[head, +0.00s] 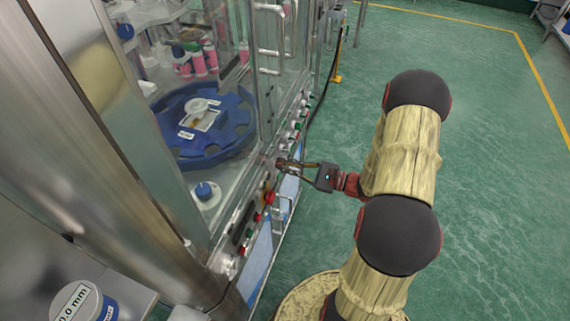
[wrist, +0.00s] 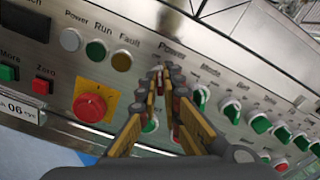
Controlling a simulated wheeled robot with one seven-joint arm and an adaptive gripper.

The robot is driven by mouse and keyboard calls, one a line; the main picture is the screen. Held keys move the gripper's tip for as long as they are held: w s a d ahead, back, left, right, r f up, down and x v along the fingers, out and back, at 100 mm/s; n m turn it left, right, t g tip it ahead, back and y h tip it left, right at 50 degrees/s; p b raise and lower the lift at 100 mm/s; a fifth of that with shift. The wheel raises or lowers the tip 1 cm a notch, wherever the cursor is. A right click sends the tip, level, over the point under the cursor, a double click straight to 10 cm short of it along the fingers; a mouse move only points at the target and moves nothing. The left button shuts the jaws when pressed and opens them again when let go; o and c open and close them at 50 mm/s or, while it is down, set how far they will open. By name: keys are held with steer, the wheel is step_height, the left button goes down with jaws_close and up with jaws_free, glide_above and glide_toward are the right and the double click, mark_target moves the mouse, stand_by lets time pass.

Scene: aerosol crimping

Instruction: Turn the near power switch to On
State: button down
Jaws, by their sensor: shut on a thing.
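The near power switch sits on the steel control panel under the label "Power" (wrist: 172,45) in the wrist view. My fingers cover most of the switch, so which way its handle points cannot be told. My gripper (wrist: 163,82) is shut on the power switch, with its fingertips at the panel face. In the head view my gripper (head: 283,164) reaches the panel from the right, and the switch is hidden behind the fingertips.
A red emergency stop on a yellow plate (wrist: 90,106) is left of my fingers. Several green-and-white switches, such as this nearest one (wrist: 201,97), run to the right. A blue turntable (head: 205,140) is behind the glass. The green floor (head: 480,200) is clear at right.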

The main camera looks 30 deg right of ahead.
steer(key=m+p, duration=0.3)
steer(key=p, duration=0.1)
steer(key=m+p, duration=0.2)
steer(key=p, duration=0.1)
steer(key=shift+w+d+r+m, duration=0.1)
steer(key=shift+d+r+m, duration=0.05)
steer(key=shift+r+m, duration=0.15)
steer(key=m+p, duration=0.1)
steer(key=m, duration=0.1)
steer(key=m+p, duration=0.3)
steer(key=shift+w+d+f+m+p, duration=0.1)
steer(key=shift+f+m+p, duration=0.2)
steer(key=shift+m+p, duration=0.1)
steer(key=c, duration=2.1)
jaws_free()
steer(key=shift+o, duration=0.6)
steer(key=shift+d, duration=0.1)
steer(key=v, duration=1.2)
